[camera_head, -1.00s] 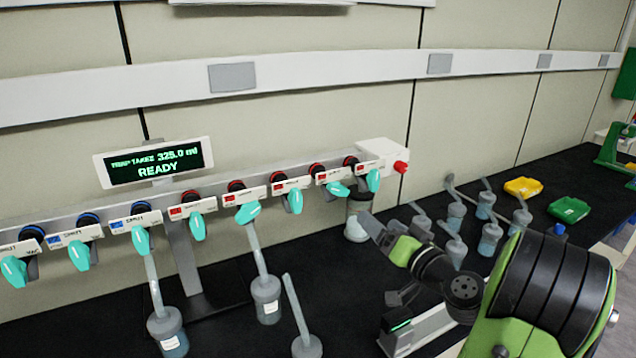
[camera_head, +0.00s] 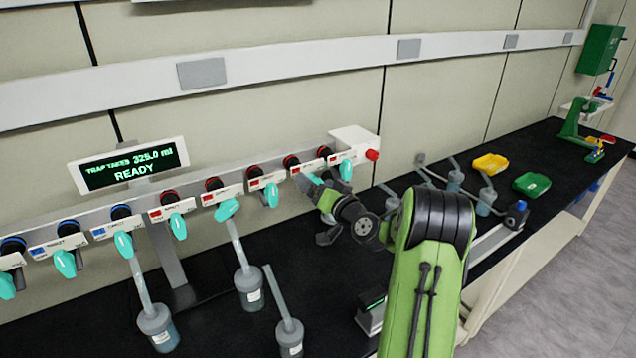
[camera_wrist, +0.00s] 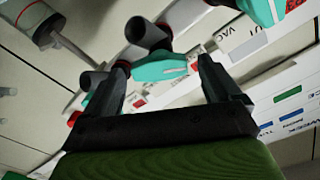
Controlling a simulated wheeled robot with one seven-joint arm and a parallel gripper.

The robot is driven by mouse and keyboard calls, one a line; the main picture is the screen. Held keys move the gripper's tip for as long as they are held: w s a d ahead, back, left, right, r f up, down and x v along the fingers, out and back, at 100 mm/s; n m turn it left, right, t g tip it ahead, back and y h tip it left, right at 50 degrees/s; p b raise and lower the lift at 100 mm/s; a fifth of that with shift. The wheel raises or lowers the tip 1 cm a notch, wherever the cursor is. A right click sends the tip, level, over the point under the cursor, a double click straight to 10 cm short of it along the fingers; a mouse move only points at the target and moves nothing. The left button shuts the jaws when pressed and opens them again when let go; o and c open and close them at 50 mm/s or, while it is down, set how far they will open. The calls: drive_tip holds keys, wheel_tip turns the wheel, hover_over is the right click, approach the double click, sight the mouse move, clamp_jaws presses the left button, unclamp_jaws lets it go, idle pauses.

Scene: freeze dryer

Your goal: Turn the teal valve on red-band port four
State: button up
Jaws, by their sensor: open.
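The red-band ports run along the right part of the manifold. The fourth red-band port from the left (camera_head: 291,162) has a teal valve (camera_head: 312,179), partly hidden by my gripper. My gripper (camera_head: 318,188) is open at this valve. In the wrist view a teal valve (camera_wrist: 165,67) lies crosswise between the tips of my two open fingers (camera_wrist: 162,70); I cannot tell whether they touch it. Another teal valve (camera_wrist: 262,12) shows at the top right of that view, beside a label with red print.
Neighbouring teal valves (camera_head: 271,194) and (camera_head: 346,170) hang close on both sides. A white end box with a red knob (camera_head: 372,155) closes the manifold's right end. Flasks (camera_head: 248,288) hang or stand below. Yellow (camera_head: 490,163) and green (camera_head: 531,184) trays lie on the bench to the right.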

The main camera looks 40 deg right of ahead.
drive_tip(key=c, duration=1.1)
drive_tip(key=shift+o, duration=0.2)
drive_tip(key=shift+m, duration=0.4)
drive_tip(key=m, duration=0.4)
drive_tip(key=shift+f+m+b, duration=0.1)
drive_tip(key=shift+m+b, duration=0.2)
drive_tip(key=shift+b, duration=0.1)
drive_tip(key=m+p, duration=0.1)
drive_tip(key=m, duration=0.5)
drive_tip(key=shift+f, duration=0.1)
drive_tip(key=shift+m, duration=0.3)
drive_tip(key=o, duration=1.1)
drive_tip(key=shift+c, duration=0.2)
